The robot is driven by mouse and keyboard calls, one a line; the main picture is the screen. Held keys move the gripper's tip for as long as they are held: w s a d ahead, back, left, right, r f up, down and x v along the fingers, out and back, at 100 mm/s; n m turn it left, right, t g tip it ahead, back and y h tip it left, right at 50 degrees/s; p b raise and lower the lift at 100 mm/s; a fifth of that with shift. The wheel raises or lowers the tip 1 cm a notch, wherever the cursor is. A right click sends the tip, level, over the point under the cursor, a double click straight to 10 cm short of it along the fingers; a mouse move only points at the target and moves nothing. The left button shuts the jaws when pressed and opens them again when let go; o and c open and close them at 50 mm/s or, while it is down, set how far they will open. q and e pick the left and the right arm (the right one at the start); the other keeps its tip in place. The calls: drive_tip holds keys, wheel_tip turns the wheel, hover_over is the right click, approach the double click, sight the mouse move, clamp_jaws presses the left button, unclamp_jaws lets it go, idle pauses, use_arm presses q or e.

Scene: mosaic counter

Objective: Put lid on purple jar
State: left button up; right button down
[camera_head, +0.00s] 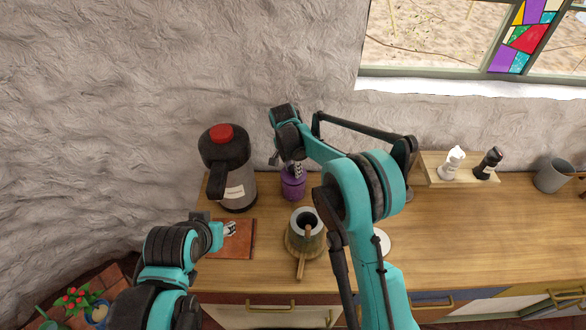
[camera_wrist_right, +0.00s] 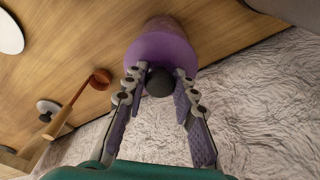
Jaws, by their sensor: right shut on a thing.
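The purple jar (camera_head: 293,187) stands upright on the wooden counter, right of the flask. Its body (camera_wrist_right: 168,24) also shows in the wrist view, behind the purple lid (camera_wrist_right: 160,50) with a dark round knob (camera_wrist_right: 159,82). My right gripper (camera_head: 293,168) is directly above the jar, pointing down. In the wrist view my right gripper (camera_wrist_right: 158,78) has its fingertips on both sides of the knob, shut on the lid. The lid covers the jar's mouth in this view; I cannot tell whether it touches the rim. My left gripper (camera_head: 217,232) is low over a brown board; its fingers are unclear.
A dark flask with a red top (camera_head: 228,165) stands close left of the jar. A stone pot (camera_head: 305,232) with a wooden handle stands in front. The brown board (camera_head: 232,249) lies at front left. Shakers on a raised board (camera_head: 432,172) and a grey mug (camera_head: 552,175) are right.

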drive_tip(key=shift+f+b, duration=0.55)
idle(0.9)
drive_tip(key=c, duration=0.6)
unclamp_jaws()
drive_tip(key=shift+c, duration=0.2)
drive_tip(key=shift+r, duration=0.1)
drive_tip(key=shift+r+p, duration=1.9)
drive_tip(key=shift+r, duration=1.55)
